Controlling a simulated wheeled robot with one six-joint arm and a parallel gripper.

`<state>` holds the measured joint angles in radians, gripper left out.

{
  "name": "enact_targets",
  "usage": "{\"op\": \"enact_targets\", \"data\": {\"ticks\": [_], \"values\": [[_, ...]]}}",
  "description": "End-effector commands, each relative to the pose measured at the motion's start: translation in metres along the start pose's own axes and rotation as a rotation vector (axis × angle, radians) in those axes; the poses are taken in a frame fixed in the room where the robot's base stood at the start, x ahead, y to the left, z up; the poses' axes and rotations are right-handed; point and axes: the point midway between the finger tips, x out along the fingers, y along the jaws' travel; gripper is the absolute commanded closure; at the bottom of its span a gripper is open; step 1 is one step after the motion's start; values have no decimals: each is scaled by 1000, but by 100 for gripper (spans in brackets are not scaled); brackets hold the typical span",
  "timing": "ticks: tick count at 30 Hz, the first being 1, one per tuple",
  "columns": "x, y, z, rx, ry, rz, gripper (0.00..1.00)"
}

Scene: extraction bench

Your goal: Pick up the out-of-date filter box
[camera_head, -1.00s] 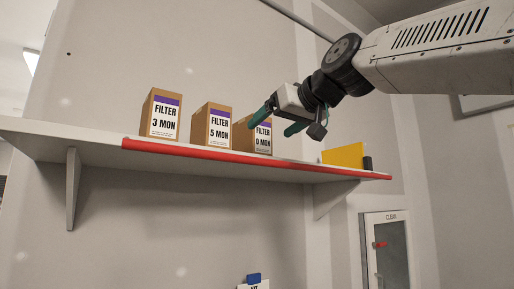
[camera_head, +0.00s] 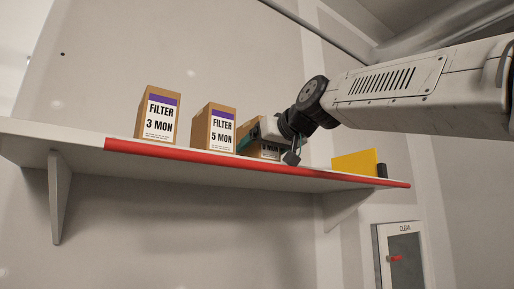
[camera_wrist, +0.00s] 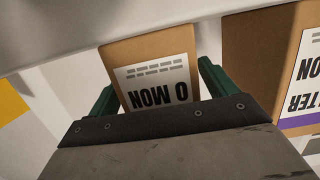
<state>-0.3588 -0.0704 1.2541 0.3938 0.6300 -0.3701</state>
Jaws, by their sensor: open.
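The filter box marked 0 MON (camera_head: 262,125) is the rightmost of three brown boxes on the shelf, partly hidden by my gripper (camera_head: 258,143) in the head view. In the wrist view the 0 MON box (camera_wrist: 150,50) shows its label upside down. My gripper (camera_wrist: 155,80) is open, with one green finger on each side of this box. I cannot tell whether either finger touches it.
The white shelf (camera_head: 75,134) has a red front edge (camera_head: 220,158). In the wrist view the neighbouring box (camera_wrist: 250,65) is close beside one finger. A yellow block (camera_head: 354,162) and a small dark item (camera_head: 381,170) stand at the shelf's right end. A CLEAN cabinet (camera_head: 404,250) hangs below.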

Motion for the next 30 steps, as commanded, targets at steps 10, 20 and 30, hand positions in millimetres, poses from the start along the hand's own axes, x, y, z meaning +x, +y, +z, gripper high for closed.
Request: {"op": "enact_targets", "data": {"ticks": [10,20,30], "values": [[4,-2,0,-1,0,-2,46],[4,-2,-1,-2,1,-3,69],[0,-2,-18,-2,3,-3,69]]}}
